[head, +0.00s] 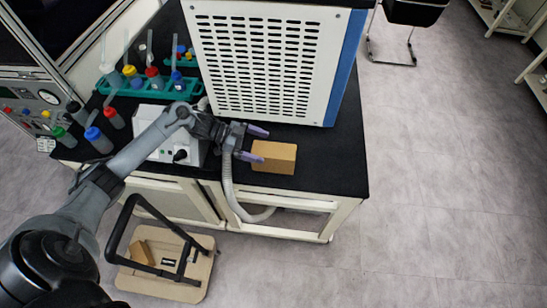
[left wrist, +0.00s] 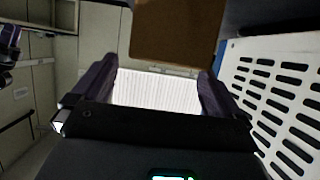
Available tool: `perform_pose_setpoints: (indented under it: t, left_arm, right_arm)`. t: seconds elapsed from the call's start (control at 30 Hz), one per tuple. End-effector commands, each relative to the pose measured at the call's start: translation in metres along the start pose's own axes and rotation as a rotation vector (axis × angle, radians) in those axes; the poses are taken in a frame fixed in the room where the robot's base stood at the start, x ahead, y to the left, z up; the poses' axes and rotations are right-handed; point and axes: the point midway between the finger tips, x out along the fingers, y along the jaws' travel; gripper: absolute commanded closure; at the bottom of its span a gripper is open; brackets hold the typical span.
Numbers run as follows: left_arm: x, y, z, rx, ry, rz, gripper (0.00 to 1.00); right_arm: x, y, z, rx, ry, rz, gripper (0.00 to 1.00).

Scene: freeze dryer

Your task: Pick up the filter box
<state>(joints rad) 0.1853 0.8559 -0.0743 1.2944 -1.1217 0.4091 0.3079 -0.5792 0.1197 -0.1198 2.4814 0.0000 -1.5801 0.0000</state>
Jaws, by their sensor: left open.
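The filter box is most likely the plain brown box (head: 273,157) lying on the black benchtop near its front right edge. My left gripper (head: 252,144), with purple fingers, is open at the box's left end. The fingers point right, towards the box. In the left wrist view the brown box (left wrist: 176,38) shows at the top, beyond the open fingers of my left gripper (left wrist: 156,88). I cannot tell whether the fingers touch it. A dark and purple part at that view's left edge may be my right gripper (left wrist: 8,42), cut off.
A white machine (head: 270,60) with a slotted grille stands behind the box. A green rack (head: 150,88) with bottles is at the left. A grey hose (head: 230,190) hangs over the front edge. A cart (head: 190,262) with another brown box (head: 140,252) stands below.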

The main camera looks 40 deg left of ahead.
Motion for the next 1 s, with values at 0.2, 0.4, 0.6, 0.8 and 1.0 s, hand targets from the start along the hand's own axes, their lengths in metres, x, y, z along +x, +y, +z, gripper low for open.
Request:
perform_pose_setpoints:
  t: [0.2, 0.4, 0.6, 0.8, 1.0]
  left_arm:
    - [0.03, -0.003, 0.002, -0.001, 0.003, 0.002, 0.0]
    - [0.041, -0.004, 0.002, 0.0, 0.0, 0.0, 0.0]
    - [0.042, -0.003, 0.002, 0.0, 0.0, 0.0, 0.0]
    - [0.042, -0.003, 0.002, 0.0, 0.0, 0.0, 0.28]
    - [0.041, -0.003, 0.002, 0.0, 0.0, 0.0, 0.58]
  right_arm:
    - [0.004, 0.0, 0.002, -0.003, -0.002, 0.002, 0.57]
    - [0.004, 0.001, 0.002, -0.003, -0.002, 0.002, 0.57]
    - [0.004, 0.0, 0.002, -0.003, -0.002, 0.002, 0.57]
    - [0.004, 0.0, 0.002, -0.003, -0.003, 0.002, 0.57]
    - [0.004, 0.0, 0.002, 0.0, -0.003, 0.0, 0.57]
